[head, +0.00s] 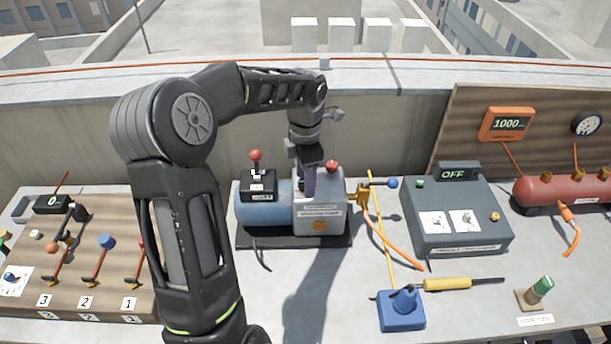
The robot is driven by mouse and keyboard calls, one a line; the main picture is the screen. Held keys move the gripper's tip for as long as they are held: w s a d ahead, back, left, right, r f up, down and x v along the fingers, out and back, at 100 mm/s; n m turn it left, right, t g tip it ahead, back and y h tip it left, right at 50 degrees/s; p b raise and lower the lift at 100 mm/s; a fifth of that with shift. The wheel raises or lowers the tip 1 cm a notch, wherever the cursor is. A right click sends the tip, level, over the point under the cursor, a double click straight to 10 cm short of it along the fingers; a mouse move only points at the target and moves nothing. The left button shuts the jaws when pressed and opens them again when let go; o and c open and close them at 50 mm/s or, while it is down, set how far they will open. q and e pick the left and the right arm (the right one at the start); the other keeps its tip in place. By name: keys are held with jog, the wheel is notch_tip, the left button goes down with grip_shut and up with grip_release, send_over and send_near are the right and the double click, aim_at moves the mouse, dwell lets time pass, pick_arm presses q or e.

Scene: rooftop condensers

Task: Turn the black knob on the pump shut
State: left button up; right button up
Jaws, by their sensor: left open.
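The pump has a blue cylinder body and a light grey block (318,217), and it stands on a dark base plate in the middle of the bench in the head view. My left gripper (309,186) points down from above at the top of the grey block. It is open, and I cannot tell whether its fingers touch anything. I do not clearly see a black knob; the gripper hides part of the block's top. A red knob (332,166) shows just right of the gripper. A black switch box (258,184) with a red-balled lever sits on the blue cylinder.
A yellow fitting with a blue-balled lever (392,183) juts from the pump's right side. A grey box with an OFF display (455,220) stands further right. A numbered wooden board (100,260) with levers is at left. A blue block (401,312) and yellow tool (447,284) lie in front.

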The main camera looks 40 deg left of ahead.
pick_arm(q)
grip_shut()
dwell(0.4)
jog(key=shift+m, duration=0.5)
jog(key=m+b, duration=0.1)
jog(key=m, duration=0.1)
jog(key=shift+m+b, duration=0.3)
jog(key=shift+b, duration=0.05)
jog(key=m+b, duration=0.1)
jog(key=m, duration=0.9)
jog(key=shift+b, duration=0.35)
jog(key=shift+m, duration=2.2)
grip_release()
